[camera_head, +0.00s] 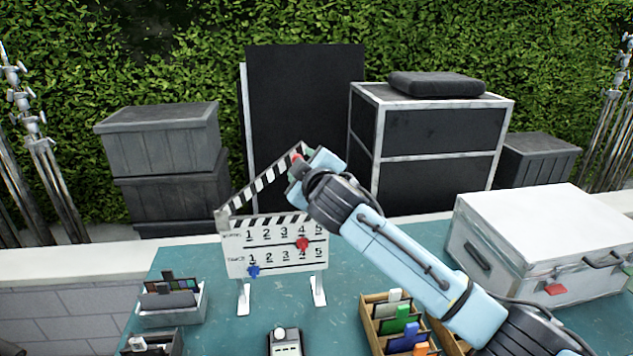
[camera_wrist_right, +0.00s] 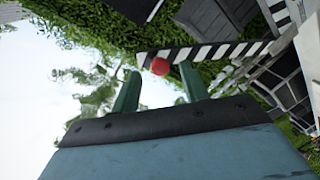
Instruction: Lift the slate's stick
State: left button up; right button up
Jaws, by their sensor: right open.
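The clapper slate (camera_head: 275,258) stands upright on two white feet on the teal table. Its striped stick (camera_head: 262,183) is tilted up from the hinge at the left, well clear of the board at its right end. A red knob (camera_head: 296,157) sits near the stick's raised end. My right gripper (camera_head: 303,163) is at that end, partly hidden by its own wrist. In the right wrist view, the gripper (camera_wrist_right: 160,72) is open, with the red knob (camera_wrist_right: 160,66) between its green fingertips and the stick (camera_wrist_right: 215,52) just beyond. My left gripper is not in view.
A wooden box of coloured cards (camera_head: 372,325) lies under my right arm. A white case (camera_head: 545,240) stands at the right. A small tray (camera_head: 172,315) is at the left, and a handheld device (camera_head: 286,343) is at the front. Dark crates (camera_head: 165,140) stand behind the table.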

jog(key=b+v, duration=0.2)
jog(key=v, duration=0.9)
jog(key=shift+s+d, duration=0.15)
jog(key=shift+s, duration=0.1)
